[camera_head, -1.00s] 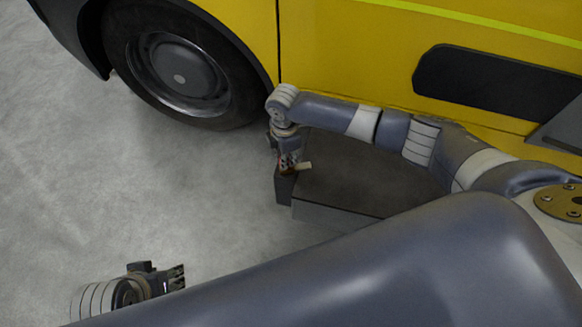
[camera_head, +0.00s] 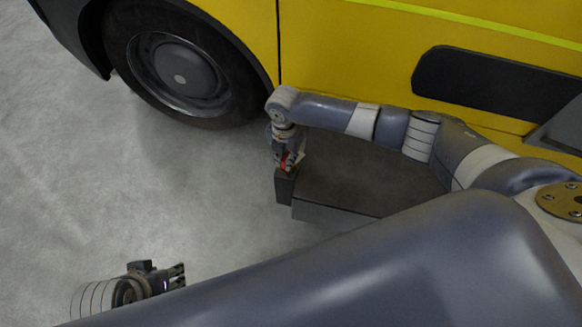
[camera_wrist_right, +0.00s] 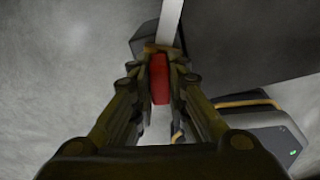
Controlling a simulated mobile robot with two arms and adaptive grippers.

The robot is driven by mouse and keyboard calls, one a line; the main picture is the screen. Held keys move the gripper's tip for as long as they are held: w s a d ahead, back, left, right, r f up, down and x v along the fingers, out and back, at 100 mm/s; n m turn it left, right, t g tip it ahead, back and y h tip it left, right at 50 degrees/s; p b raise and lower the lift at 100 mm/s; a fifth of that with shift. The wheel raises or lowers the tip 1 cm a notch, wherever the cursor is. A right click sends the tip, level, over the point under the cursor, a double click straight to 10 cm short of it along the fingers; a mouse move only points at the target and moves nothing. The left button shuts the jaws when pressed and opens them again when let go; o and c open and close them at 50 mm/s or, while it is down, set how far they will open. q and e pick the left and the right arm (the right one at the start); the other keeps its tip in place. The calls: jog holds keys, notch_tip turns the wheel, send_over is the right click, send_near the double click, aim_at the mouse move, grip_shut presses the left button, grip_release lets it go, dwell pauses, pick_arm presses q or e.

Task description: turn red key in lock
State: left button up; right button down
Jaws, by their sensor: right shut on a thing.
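The red key (camera_head: 286,160) is upright between the fingers of my right gripper (camera_head: 288,163). In the right wrist view the red key (camera_wrist_right: 160,78) sits between the two fingers of the right gripper (camera_wrist_right: 160,72), which are shut on it. The lock appears to be the small dark block (camera_head: 285,187) directly under the key. Its top also shows past the fingertips in the wrist view (camera_wrist_right: 145,40). The key's lower end and the keyhole are hidden. My left gripper (camera_head: 177,275) is at the lower left, far from the lock, open and empty.
A long dark box (camera_head: 360,177) extends right from the lock block. The yellow vehicle (camera_head: 350,60) and its wheel (camera_head: 180,70) stand behind. Grey floor (camera_head: 90,190) is clear to the left. My large arm link covers the lower right.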

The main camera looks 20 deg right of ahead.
jog(key=n, duration=0.4)
jog(key=shift+n, duration=0.4)
jog(key=c, duration=1.5)
grip_release()
